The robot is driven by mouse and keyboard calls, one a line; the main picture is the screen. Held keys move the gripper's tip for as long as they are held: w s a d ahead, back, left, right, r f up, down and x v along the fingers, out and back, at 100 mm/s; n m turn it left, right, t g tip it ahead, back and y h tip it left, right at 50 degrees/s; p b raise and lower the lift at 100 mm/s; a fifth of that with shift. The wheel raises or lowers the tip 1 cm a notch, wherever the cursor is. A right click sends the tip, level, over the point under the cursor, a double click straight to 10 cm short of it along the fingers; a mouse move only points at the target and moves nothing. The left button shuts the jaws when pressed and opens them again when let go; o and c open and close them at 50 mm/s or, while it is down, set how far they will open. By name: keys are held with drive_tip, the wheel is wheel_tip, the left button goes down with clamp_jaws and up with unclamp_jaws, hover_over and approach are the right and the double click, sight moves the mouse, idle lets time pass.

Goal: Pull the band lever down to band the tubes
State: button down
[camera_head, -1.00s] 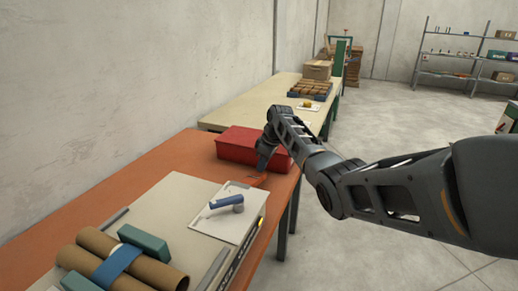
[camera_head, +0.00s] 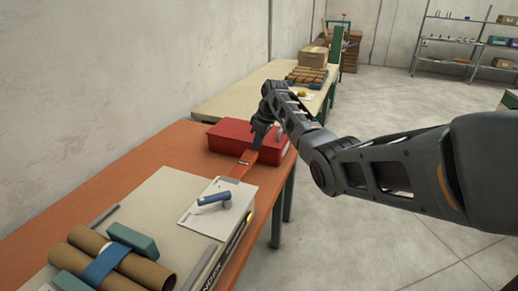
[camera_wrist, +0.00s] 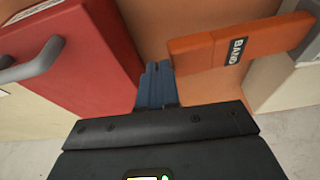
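The band lever is an orange bar (camera_head: 242,167) at the far end of the winder, beside the red box. In the wrist view the lever (camera_wrist: 220,50) carries a dark BAND label and reaches across the right side. My gripper (camera_wrist: 155,78) has its blue-grey fingers close together with nothing visible between them. Its tips are just left of the lever's end; I cannot tell if they touch it. In the head view my gripper (camera_head: 257,143) is above the lever's far end. Brown cardboard tubes (camera_head: 147,270) lie at the near left with a blue band (camera_head: 106,262) across them.
A red box (camera_head: 228,141) stands close behind and left of my gripper. The winder's white plate (camera_head: 206,219) bears a blue-handled crank (camera_head: 214,199). A second table (camera_head: 222,102) stands farther back. The floor to the right is clear.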

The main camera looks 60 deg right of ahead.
drive_tip(key=s+d+r, duration=0.1)
drive_tip(key=d+r, duration=0.3)
drive_tip(key=r, duration=0.2)
drive_tip(key=shift+s+r+b, duration=0.2)
drive_tip(key=shift+s+b, duration=0.15)
drive_tip(key=shift+b, duration=0.1)
drive_tip(key=shift+a, duration=0.1)
idle(0.3)
drive_tip(key=shift+s, duration=0.1)
